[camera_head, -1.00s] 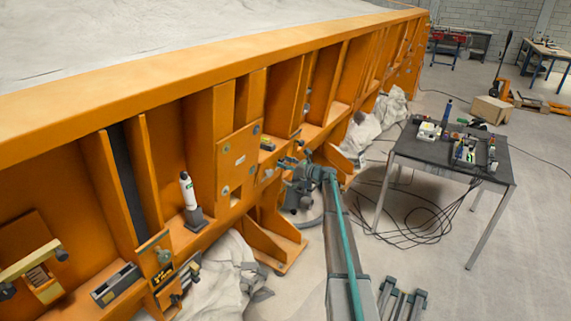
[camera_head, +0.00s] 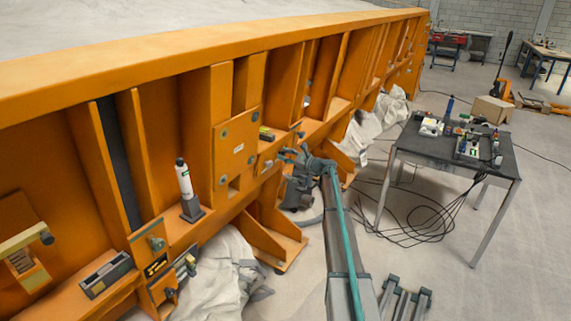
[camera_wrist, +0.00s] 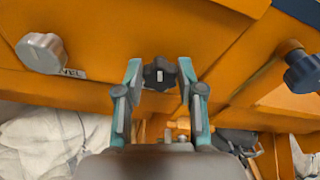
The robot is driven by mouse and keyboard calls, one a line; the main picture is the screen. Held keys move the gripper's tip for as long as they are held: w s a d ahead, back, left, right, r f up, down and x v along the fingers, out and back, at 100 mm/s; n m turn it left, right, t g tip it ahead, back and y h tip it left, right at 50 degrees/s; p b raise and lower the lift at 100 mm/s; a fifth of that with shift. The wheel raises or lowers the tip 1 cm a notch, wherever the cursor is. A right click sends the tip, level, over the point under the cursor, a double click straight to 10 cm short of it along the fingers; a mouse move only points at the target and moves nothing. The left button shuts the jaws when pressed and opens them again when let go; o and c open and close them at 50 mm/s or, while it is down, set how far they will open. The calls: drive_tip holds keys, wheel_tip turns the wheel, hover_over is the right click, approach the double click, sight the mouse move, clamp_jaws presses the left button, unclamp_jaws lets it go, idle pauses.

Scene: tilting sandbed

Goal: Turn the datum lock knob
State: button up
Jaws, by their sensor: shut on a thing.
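In the wrist view, a dark lobed knob (camera_wrist: 160,74) with a small pale mark on its face sits between the two fingertips of my gripper (camera_wrist: 160,82). The teal-and-grey fingers are shut on it, one on each side. No label for this knob is readable. In the head view my gripper (camera_head: 286,154) is at the orange side of the sandbed, right of the bolted plate (camera_head: 235,150). The knob itself is too small and too hidden by the gripper to make out there.
In the wrist view, a grey knob (camera_wrist: 42,53) with a label ending in "VEL" is at the left, and a dark blue knob (camera_wrist: 302,72) is at the right. A white bottle (camera_head: 184,180) stands on the ledge. A table (camera_head: 455,150) with tools stands at the right.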

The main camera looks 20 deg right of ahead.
drive_tip(key=shift+f+n+t+y+b, duration=0.2)
drive_tip(key=shift+n+t+b, duration=0.35)
drive_tip(key=shift+n+b, duration=5.9)
drive_tip(key=shift+f+n+t+y+b, duration=0.35)
drive_tip(key=shift+n+b, duration=2.55)
drive_tip(key=shift+b, duration=7.15)
drive_tip(key=shift+r+n+t+y+b, duration=0.2)
drive_tip(key=shift+n+t+b, duration=0.6)
drive_tip(key=shift+n+b, duration=5.65)
drive_tip(key=m+b, duration=0.3)
drive_tip(key=shift+b, duration=0.35)
drive_tip(key=o, duration=1.1)
drive_tip(key=shift+o, duration=0.2)
drive_tip(key=shift+f, duration=0.1)
